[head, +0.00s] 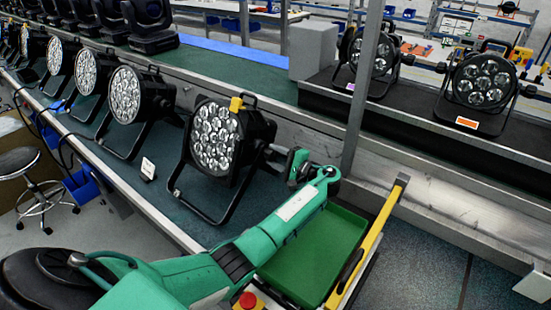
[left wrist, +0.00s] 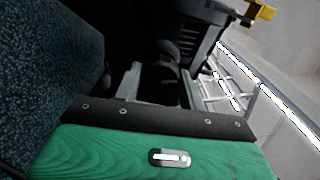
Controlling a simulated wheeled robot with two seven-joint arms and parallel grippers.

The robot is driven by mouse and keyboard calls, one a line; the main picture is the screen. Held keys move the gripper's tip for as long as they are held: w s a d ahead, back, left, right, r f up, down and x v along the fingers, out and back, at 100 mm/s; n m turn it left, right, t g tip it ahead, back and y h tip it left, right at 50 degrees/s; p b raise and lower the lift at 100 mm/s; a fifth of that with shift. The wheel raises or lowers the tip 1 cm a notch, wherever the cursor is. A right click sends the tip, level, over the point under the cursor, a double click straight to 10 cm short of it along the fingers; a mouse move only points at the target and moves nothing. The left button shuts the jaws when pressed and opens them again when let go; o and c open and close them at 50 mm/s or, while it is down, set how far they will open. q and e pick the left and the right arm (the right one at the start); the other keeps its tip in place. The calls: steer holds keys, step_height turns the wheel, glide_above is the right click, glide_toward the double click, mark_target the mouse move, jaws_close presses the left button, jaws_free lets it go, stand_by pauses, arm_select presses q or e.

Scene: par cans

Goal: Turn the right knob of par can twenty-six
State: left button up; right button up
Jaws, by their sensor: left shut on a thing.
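The nearest par can (head: 215,138) stands tilted on its black bracket on the dark green bench top, with a yellow piece (head: 236,104) on its top. I cannot read a number on it. My left arm reaches to its right side in the head view. My left gripper (head: 274,153) is shut on the dark round knob there. In the left wrist view the two grey fingers (left wrist: 158,88) lie on either side of the knob (left wrist: 164,76), which is partly in shadow. The yellow piece also shows there (left wrist: 260,11). My right gripper is out of view.
More par cans (head: 125,95) stand in a row to the left. A small white card (head: 148,168) stands on the bench. A grey post (head: 366,85) rises behind my arm. Two par cans (head: 481,82) stand on a dark shelf at the right. A stool (head: 20,163) is at far left.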

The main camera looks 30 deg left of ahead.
arm_select(q)
steer(key=o, duration=1)
steer(key=shift+s+d+b, duration=0.2)
steer(key=shift+d+b, duration=0.25)
steer(key=shift+d, duration=1.85)
steer(key=shift+s+d+b, duration=0.15)
steer(key=shift+d+b, duration=0.35)
steer(key=shift+d, duration=1.8)
steer(key=shift+s+d+b, duration=0.2)
steer(key=shift+d+b, duration=0.25)
steer(key=shift+d, duration=1.85)
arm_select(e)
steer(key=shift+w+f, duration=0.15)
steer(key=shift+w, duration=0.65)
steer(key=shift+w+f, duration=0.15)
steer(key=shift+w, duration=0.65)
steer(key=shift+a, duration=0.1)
